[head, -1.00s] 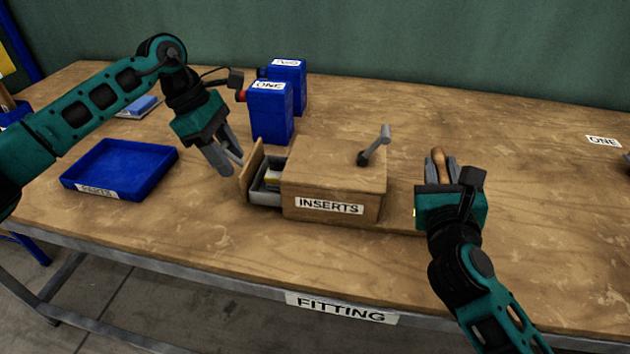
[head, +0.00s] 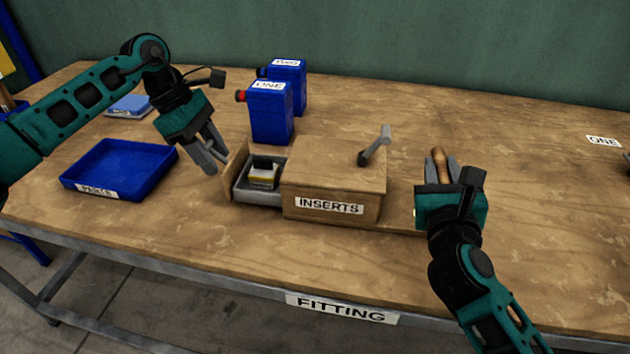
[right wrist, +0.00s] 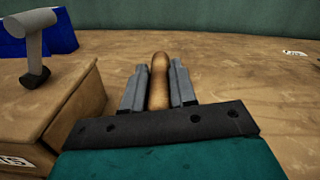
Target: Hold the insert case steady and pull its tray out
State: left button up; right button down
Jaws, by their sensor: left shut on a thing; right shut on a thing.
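The insert case (head: 333,185) is a wooden box labelled INSERTS on the bench, with a grey crank-like lever (head: 376,146) on top. Its grey tray (head: 259,195) sticks out of the left side, with a wooden front panel (head: 236,170) and a small yellow, white and black item (head: 263,173) inside. My left gripper (head: 217,158) is at that panel, shut on the tray's front; the exact contact is partly hidden. My right gripper (head: 440,170) is shut on an upright wooden handle (right wrist: 159,80) right of the case, on the case's base by the look of it.
A blue tray labelled PARTS (head: 120,168) lies at the left. Blue containers labelled ONE (head: 270,115) and TWO (head: 288,75) stand behind the case. The bench right of my right gripper is mostly clear.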

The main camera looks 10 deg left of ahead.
pick_arm(q)
jog(key=shift+s+a, duration=0.1)
jog(key=shift+a, duration=1.9)
pick_arm(e)
jog(key=shift+d+f, duration=0.1)
pick_arm(q)
jog(key=o, duration=1.2)
jog(key=shift+o, duration=0.2)
jog(key=shift+d, duration=0.1)
jog(key=v, duration=1.2)
pick_arm(e)
jog(key=c, duration=0.8)
grip_release()
jog(key=shift+s, duration=0.1)
